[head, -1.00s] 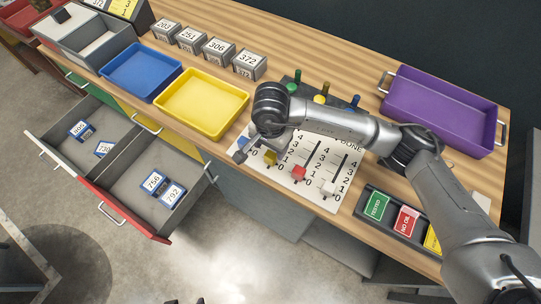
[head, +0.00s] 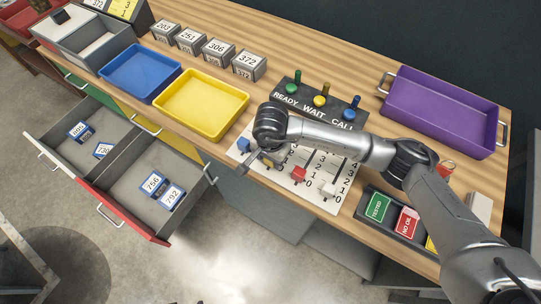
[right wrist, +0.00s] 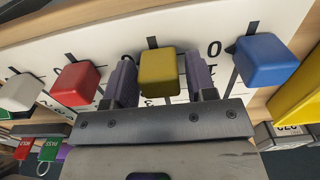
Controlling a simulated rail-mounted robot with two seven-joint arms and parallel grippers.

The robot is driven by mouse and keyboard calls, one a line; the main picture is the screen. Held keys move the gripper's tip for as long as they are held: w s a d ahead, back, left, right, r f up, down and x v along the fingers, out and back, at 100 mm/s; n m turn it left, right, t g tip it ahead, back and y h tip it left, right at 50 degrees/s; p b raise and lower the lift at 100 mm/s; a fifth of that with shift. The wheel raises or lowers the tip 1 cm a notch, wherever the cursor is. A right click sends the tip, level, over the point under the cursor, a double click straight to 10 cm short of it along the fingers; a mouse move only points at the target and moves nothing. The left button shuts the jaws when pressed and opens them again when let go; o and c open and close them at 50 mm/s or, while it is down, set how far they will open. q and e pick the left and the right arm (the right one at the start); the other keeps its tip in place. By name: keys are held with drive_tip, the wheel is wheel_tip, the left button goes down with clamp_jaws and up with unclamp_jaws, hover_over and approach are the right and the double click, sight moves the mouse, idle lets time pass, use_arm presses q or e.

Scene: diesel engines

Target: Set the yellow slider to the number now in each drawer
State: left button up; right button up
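The yellow slider (right wrist: 158,70) stands between the two fingers of my right gripper (right wrist: 160,82), in line with the other knobs near the 0 end of the scale. The fingers are apart, one on each side, with a narrow gap visible on the right. In the head view my right gripper (head: 262,158) hides most of this slider. The white-fronted drawer (head: 48,158) is open and holds two blue-and-white blocks (head: 90,138). The red-fronted drawer (head: 122,217) is open and also holds two blocks (head: 163,189). My left gripper is not in view.
A blue slider (right wrist: 265,60), red slider (right wrist: 76,83) and white slider (right wrist: 20,92) flank the yellow one. Behind the board are green, yellow and blue pegs on a READY/WAIT/CALL block (head: 318,108). Yellow tray (head: 203,104), blue tray (head: 142,72) and purple tray (head: 440,112) stand on the bench.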

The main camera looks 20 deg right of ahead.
clamp_jaws()
drive_tip(key=w+d+b, duration=0.2)
drive_tip(key=d, duration=0.1)
drive_tip(key=w+d+b, duration=0.1)
drive_tip(key=shift+w+d, duration=0.25)
drive_tip(key=shift+d, duration=0.15)
drive_tip(key=shift+w+d, duration=0.1)
drive_tip(key=shift+o, duration=1.2)
unclamp_jaws()
wheel_tip(320, 180, up, 14)
drive_tip(key=p, duration=0.2)
